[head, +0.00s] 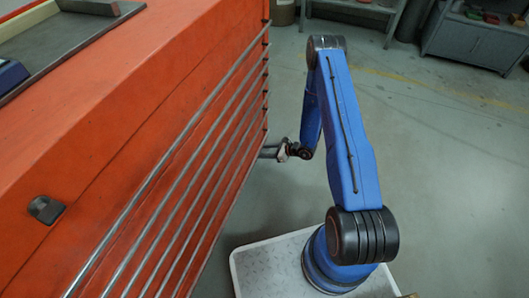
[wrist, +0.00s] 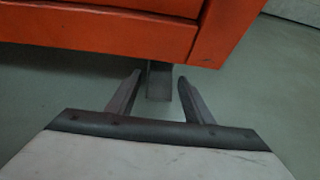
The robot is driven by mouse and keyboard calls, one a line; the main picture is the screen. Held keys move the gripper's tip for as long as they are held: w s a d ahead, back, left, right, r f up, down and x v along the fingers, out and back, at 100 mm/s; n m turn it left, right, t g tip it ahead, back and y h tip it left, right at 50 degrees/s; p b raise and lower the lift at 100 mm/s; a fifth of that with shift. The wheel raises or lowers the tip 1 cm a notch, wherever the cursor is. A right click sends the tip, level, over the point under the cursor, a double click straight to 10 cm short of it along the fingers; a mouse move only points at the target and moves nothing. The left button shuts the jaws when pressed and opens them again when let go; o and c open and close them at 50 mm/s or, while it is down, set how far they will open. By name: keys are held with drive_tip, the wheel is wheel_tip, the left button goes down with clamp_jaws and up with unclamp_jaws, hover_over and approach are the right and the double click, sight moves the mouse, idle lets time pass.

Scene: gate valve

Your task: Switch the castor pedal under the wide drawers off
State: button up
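The orange cabinet's wide drawers (head: 165,195) have long metal bar handles and fill the left of the head view. Its lower orange edge (wrist: 120,32) crosses the top of the wrist view. Below that edge a small grey metal piece (wrist: 159,84) sticks down; it looks like the castor pedal, but I cannot tell its setting. My gripper (wrist: 160,77) is open, with one finger on each side of this piece and visible gaps. In the head view my gripper (head: 272,152) is low beside the cabinet's far end, and the pedal is hidden.
A grey tray (head: 70,35) lies on the cabinet top. Open grey floor (head: 450,170) lies to the right. Grey workbenches (head: 475,42) and a dark bin (head: 283,12) stand at the back.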

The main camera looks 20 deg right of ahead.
drive_tip(key=v, duration=1.7)
drive_tip(key=shift+d, duration=0.2)
drive_tip(key=shift+s, duration=0.1)
